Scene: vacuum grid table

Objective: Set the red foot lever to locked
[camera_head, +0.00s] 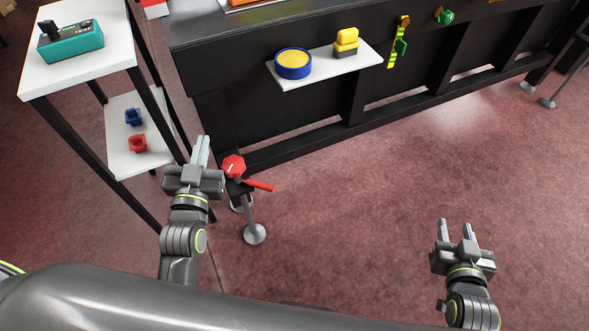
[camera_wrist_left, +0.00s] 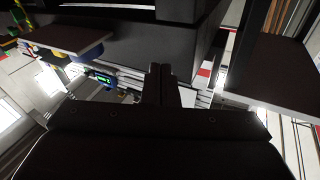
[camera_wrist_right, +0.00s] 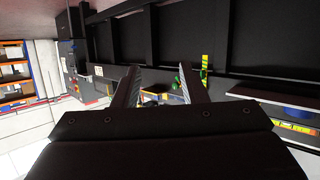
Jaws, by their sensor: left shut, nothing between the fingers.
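The red foot lever (camera_head: 260,186) sits low at the near left corner of the black table, in the head view. It has a red hub (camera_head: 234,167) with a white mark, and its red bar points right and slightly down. My left gripper (camera_head: 201,151) is shut and empty, just left of the red hub, with its fingers pointing away from me. I cannot tell whether it touches the hub. My left gripper also shows in the left wrist view (camera_wrist_left: 162,84), where the lever cannot be made out. My right gripper (camera_head: 456,230) is open and empty over bare floor at the right.
The black table (camera_head: 210,65) carries a white side shelf (camera_head: 300,80) with a blue-and-yellow round tin and a yellow-black block. A white rack (camera_head: 85,75) at the left holds a teal tester (camera_head: 72,43) and small blue and red parts. A levelling foot (camera_head: 254,234) stands below the lever. Floor right is clear.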

